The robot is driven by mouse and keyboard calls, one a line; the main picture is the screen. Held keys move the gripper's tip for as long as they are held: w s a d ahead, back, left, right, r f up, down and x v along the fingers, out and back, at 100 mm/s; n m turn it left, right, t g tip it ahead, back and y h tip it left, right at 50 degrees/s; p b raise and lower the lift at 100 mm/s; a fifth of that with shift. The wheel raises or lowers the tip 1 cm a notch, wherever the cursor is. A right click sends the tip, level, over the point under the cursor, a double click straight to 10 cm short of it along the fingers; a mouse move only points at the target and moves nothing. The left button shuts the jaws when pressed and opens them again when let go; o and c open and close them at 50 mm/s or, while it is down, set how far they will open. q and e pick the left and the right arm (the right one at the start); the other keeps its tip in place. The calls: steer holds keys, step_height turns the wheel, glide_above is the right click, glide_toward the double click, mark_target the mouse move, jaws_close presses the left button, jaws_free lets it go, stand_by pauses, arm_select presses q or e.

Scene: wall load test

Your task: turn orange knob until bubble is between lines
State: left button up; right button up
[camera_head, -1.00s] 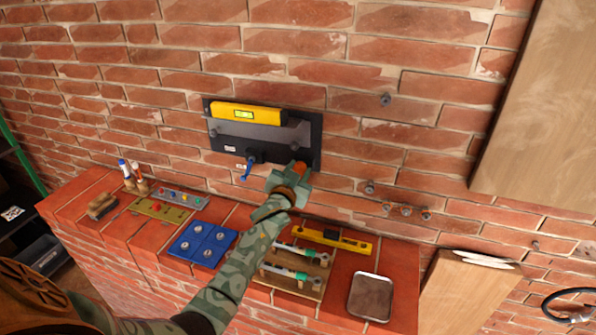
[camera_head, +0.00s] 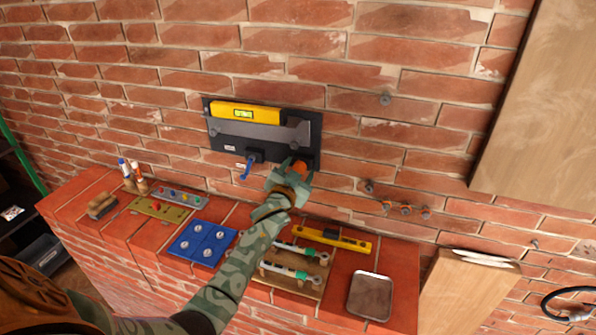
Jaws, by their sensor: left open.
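The orange knob (camera_head: 300,167) sits at the lower right of the dark wall plate (camera_head: 263,151). It is partly hidden by my gripper. A yellow spirit level (camera_head: 229,108) rests along the top of the plate, over a grey bar (camera_head: 265,131). Its green vial (camera_head: 243,114) is small, and I cannot tell where the bubble is against the lines. A blue lever (camera_head: 248,167) hangs below the plate's middle. My left gripper (camera_head: 298,172) is open with its fingers at the orange knob. I cannot tell whether they touch it. My right gripper is not in view.
The brick ledge below holds a blue tray (camera_head: 203,244), a wooden rack (camera_head: 291,279), a second yellow level (camera_head: 332,239), a metal tray (camera_head: 370,296), and a board with coloured pegs (camera_head: 160,209). Bolts stick out of the wall right of the plate.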

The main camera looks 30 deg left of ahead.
arm_select(q)
steer(key=shift+s, duration=0.1)
steer(key=p+v, duration=0.1)
steer(key=v, duration=1.5)
steer(key=shift+d, duration=0.15)
